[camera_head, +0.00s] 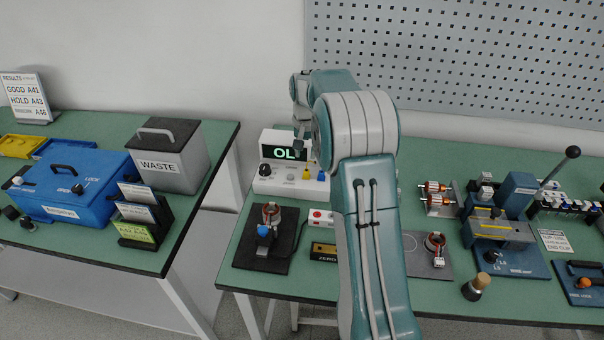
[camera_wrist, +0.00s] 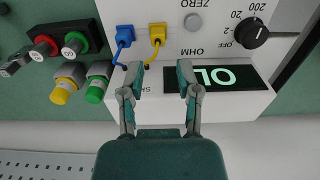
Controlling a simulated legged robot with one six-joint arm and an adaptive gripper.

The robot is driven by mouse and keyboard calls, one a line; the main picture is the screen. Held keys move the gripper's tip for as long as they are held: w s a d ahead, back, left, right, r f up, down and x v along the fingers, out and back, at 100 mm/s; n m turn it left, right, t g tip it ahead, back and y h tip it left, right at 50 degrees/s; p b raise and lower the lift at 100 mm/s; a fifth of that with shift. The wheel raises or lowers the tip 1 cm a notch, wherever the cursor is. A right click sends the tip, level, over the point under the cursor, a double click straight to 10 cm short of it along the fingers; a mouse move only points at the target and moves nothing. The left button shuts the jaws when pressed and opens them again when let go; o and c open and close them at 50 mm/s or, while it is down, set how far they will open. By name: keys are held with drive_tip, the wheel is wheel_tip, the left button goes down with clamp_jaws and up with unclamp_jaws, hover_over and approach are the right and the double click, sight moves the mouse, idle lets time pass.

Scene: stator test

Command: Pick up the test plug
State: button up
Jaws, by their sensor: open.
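My gripper (camera_wrist: 161,78) is open in the wrist view, its two fingers apart, over the front of the ohm meter (camera_wrist: 220,20). Nothing shows held between the fingertips. A blue plug (camera_wrist: 125,34) and a yellow plug (camera_wrist: 157,33) sit on the meter face just beyond the left finger. I cannot tell which piece is the test plug. In the head view, my gripper (camera_head: 301,143) is small beside the meter's lit OL display (camera_head: 281,150).
In the wrist view, red (camera_wrist: 46,45) and green (camera_wrist: 75,43) round parts stand left of the meter. In the head view, a stator fixture (camera_head: 262,255) stands in front of the meter, and a lever press (camera_head: 505,230) stands right. A gap separates the left table (camera_head: 105,252).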

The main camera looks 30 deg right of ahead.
sight(307, 169)
drive_tip(key=f, duration=0.7)
drive_tip(key=shift+w+d+f, duration=0.15)
drive_tip(key=shift+d+f, duration=0.1)
drive_tip(key=shift+d, duration=0.15)
drive_tip(key=shift+a+f, duration=0.2)
drive_tip(key=shift+a, duration=0.05)
clamp_jaws()
drive_tip(key=shift+d, duration=0.15)
